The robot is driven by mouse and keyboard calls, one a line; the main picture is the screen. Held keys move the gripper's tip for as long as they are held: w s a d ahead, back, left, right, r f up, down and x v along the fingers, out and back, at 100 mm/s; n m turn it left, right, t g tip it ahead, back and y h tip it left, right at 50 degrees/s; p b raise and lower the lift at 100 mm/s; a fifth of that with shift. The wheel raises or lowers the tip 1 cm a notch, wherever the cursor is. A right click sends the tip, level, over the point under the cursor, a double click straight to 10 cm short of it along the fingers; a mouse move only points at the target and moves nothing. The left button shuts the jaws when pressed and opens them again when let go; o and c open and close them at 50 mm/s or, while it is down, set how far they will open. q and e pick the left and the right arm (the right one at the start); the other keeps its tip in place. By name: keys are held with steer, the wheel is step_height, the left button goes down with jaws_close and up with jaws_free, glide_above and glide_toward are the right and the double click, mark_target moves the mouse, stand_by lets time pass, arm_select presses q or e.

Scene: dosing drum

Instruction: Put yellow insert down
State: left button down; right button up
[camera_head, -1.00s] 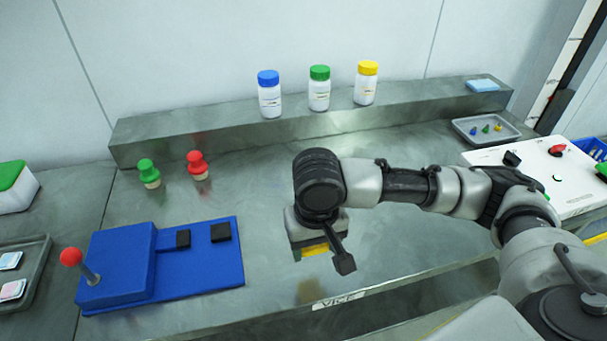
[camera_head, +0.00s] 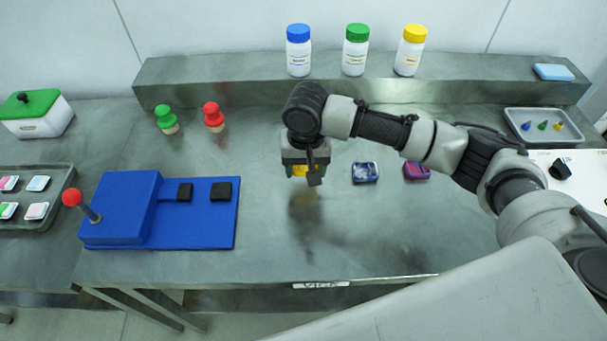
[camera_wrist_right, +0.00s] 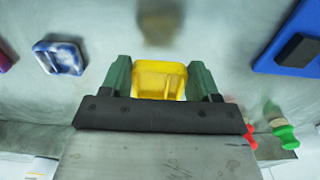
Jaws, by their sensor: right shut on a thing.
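The yellow insert (camera_wrist_right: 160,80) is held between the two green fingers of my right gripper (camera_wrist_right: 163,78) in the right wrist view. In the head view the yellow insert (camera_head: 299,170) shows below my right gripper (camera_head: 303,172), mostly hidden by it. The gripper is shut on it and holds it above the steel table (camera_head: 270,245), with a dark reflection below. My left gripper is not in view.
A blue insert (camera_head: 365,172) and a purple insert (camera_head: 417,170) lie to the right of the gripper. The blue vise (camera_head: 125,205) stands at left. Green (camera_head: 166,119) and red (camera_head: 214,117) stamps stand behind it. Bottles line the back shelf (camera_head: 200,82). The front middle table is clear.

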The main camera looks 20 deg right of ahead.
mark_target(303, 185)
steer(key=shift+w+a+f, duration=0.2)
steer(key=shift+w+f, duration=0.2)
steer(key=shift+w, duration=0.05)
step_height(303, 185, down, 4)
steer(key=shift+r, duration=0.15)
arm_select(q)
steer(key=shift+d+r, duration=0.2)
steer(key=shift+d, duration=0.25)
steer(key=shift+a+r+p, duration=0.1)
steer(key=shift+p, duration=0.2)
arm_select(e)
steer(key=o, duration=1)
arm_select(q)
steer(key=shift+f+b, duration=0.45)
arm_select(e)
step_height(303, 185, up, 12)
steer(key=shift+r, duration=0.1)
